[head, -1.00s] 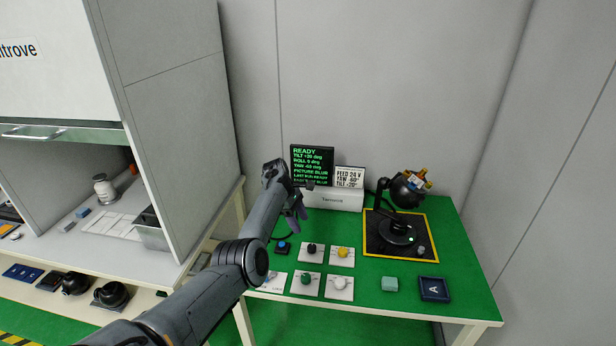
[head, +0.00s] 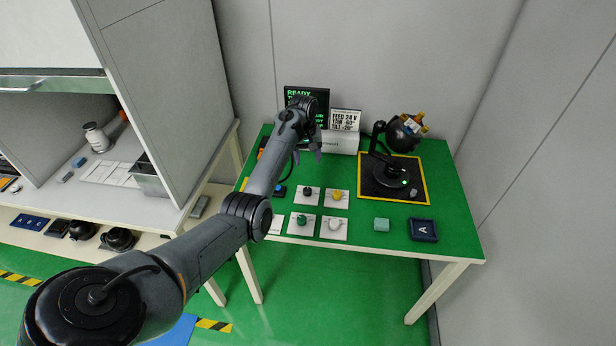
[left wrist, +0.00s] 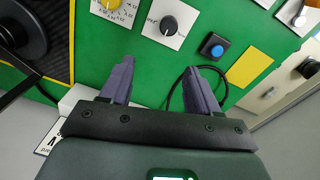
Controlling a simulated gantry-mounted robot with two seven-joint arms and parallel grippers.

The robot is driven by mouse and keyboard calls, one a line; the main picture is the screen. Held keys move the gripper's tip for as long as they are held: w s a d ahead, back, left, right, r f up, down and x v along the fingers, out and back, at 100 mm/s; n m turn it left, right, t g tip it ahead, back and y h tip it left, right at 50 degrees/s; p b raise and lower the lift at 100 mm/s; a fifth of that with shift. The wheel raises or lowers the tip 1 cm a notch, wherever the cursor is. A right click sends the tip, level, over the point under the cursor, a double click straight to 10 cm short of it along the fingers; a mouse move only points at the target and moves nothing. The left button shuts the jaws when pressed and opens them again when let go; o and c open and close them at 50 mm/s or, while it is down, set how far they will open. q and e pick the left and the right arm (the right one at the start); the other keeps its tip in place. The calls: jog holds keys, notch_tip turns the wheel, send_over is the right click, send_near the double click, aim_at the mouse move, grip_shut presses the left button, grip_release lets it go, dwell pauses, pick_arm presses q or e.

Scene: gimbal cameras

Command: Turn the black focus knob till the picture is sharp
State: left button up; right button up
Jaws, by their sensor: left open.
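The black focus knob (head: 307,190) sits on a white plate in the back row of knobs on the green table. It also shows in the left wrist view (left wrist: 169,25), with a pale pointer line on it. My left gripper (head: 308,155) is open and empty, behind and above the black knob. In the left wrist view the two fingers (left wrist: 159,66) stand wide apart, with bare green table between them and the knob beyond their tips. The display (head: 293,95) shows green text starting with READY; my arm hides most of it. My right gripper is not in view.
A yellow knob (head: 338,195), a green knob (head: 301,218) and a white knob (head: 334,224) are close by. A blue button (left wrist: 213,47) lies beside the black knob. The gimbal camera (head: 404,132) stands on a yellow-edged black pad.

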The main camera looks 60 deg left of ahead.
aim_at(307, 190)
pick_arm(q)
jog(key=shift+g, duration=0.4)
jog(key=f+b, duration=0.1)
jog(key=f, duration=0.3)
jog(key=d+f, duration=0.1)
jog(key=f, duration=0.3)
jog(key=s+f+b, duration=0.1)
jog(key=f, duration=0.4)
jog(key=shift+s+d+b, duration=0.1)
jog(key=shift+d+b, duration=0.2)
jog(key=shift+b, duration=0.05)
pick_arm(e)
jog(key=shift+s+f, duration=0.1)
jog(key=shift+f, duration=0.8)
pick_arm(q)
jog(key=shift+c, duration=0.2)
jog(key=c, duration=1)
jog(key=shift+m, duration=0.3)
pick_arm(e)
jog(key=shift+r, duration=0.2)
pick_arm(q)
jog(key=shift+r+m+p, duration=0.1)
jog(key=shift+m+p, duration=0.95)
jog(key=shift+m, duration=0.05)
jog(key=shift+m+p, duration=0.6)
jog(key=shift+m, duration=1.1)
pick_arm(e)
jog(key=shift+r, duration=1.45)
